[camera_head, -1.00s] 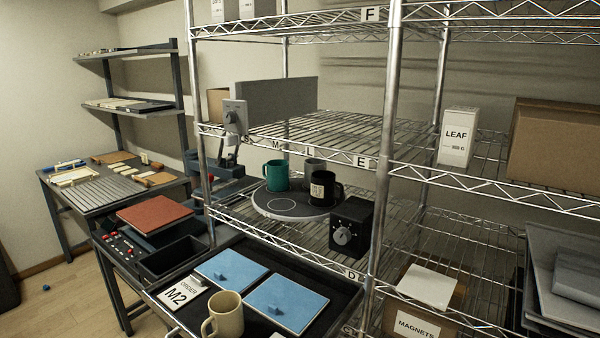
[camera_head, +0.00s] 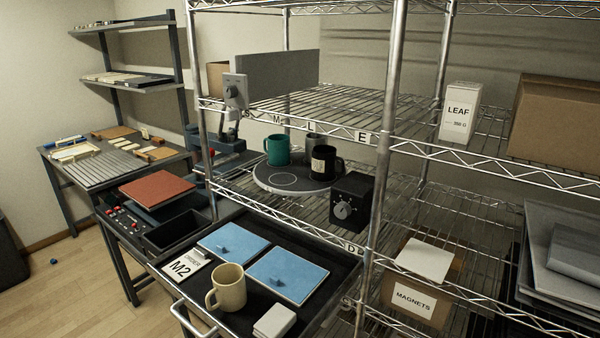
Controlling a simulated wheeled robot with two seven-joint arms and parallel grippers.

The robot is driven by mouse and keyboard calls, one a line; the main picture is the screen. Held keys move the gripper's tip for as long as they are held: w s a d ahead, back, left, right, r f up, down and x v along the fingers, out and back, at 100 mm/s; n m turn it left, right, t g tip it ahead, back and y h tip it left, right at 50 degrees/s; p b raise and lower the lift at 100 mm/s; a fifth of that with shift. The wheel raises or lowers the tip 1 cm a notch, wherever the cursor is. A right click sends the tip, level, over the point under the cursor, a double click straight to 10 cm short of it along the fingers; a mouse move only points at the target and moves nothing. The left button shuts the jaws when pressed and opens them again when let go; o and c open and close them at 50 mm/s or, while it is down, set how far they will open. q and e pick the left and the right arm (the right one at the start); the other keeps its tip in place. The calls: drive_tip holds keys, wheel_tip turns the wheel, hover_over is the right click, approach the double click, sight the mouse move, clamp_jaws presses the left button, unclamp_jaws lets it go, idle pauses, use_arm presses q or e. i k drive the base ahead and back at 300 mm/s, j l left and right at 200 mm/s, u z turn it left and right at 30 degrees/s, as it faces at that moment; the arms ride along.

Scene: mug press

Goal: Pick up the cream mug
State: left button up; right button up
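The cream mug (camera_head: 230,287) stands upright on the dark tray (camera_head: 262,321) at the bottom middle of the head view. Its handle points left. It stands in front of two blue panels (camera_head: 289,276) and beside a white M2 card (camera_head: 181,267). Neither of my grippers is in view.
A white block (camera_head: 274,321) lies right of the mug, and a metal handle (camera_head: 190,318) is at the tray's front. On the wire shelf behind, a round turntable (camera_head: 262,204) bears a green mug (camera_head: 277,150), a black mug (camera_head: 324,164) and a grey one. A shelf post (camera_head: 382,150) rises at right.

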sight(229, 280)
drive_tip(key=i+j, duration=0.15)
drive_tip(key=j, duration=0.3)
drive_tip(key=i+j, duration=0.1)
drive_tip(key=j, duration=0.4)
drive_tip(key=i+j+z, duration=0.1)
drive_tip(key=j, duration=0.35)
drive_tip(key=i+j, duration=0.2)
drive_tip(key=j, duration=0.25)
drive_tip(key=i+j, duration=0.1)
drive_tip(key=j, duration=0.4)
